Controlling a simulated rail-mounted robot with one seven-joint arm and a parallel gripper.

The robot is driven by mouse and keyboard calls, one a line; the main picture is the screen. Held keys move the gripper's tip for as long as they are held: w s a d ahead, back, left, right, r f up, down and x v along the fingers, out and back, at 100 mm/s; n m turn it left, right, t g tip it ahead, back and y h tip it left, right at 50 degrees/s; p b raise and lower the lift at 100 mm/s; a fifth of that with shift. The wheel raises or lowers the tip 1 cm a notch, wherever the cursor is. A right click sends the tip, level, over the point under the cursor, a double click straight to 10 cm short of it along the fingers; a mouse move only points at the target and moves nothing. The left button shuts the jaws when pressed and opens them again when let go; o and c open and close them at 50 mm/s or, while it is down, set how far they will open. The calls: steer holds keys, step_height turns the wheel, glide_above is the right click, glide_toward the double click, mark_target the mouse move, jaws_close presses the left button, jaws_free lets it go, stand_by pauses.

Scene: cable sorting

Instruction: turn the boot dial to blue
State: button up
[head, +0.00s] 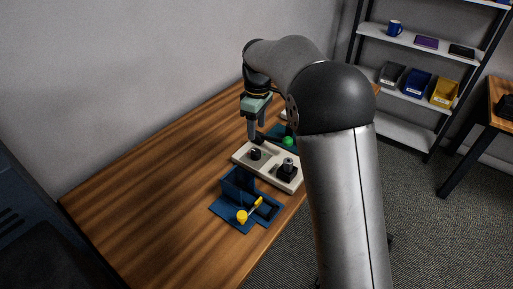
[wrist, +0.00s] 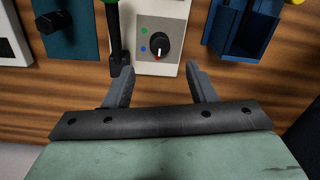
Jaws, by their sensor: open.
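The dial (wrist: 160,46) is a round black knob on a pale panel (wrist: 177,30). Its light pointer line aims down in the wrist view, toward a red mark. A blue dot (wrist: 143,49) and a green dot (wrist: 143,31) sit left of the knob. In the head view the dial (head: 255,154) is at the panel's (head: 240,153) far-left end. My gripper (wrist: 160,82) is open and empty. Its fingertips are apart from the knob, below it in the wrist view. In the head view my gripper (head: 256,134) hangs above and behind the dial.
A black lever (wrist: 117,58) with a green end stands close to my left fingertip in the wrist view. A blue holder (wrist: 238,37) is on the right, with a yellow-headed piece (head: 242,216). A black fixture (head: 287,173) shares the panel. The wooden table (head: 150,170) is clear on the left.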

mark_target(256, 151)
step_height(256, 151, down, 9)
steer(key=shift+s, duration=0.15)
steer(key=c, duration=1)
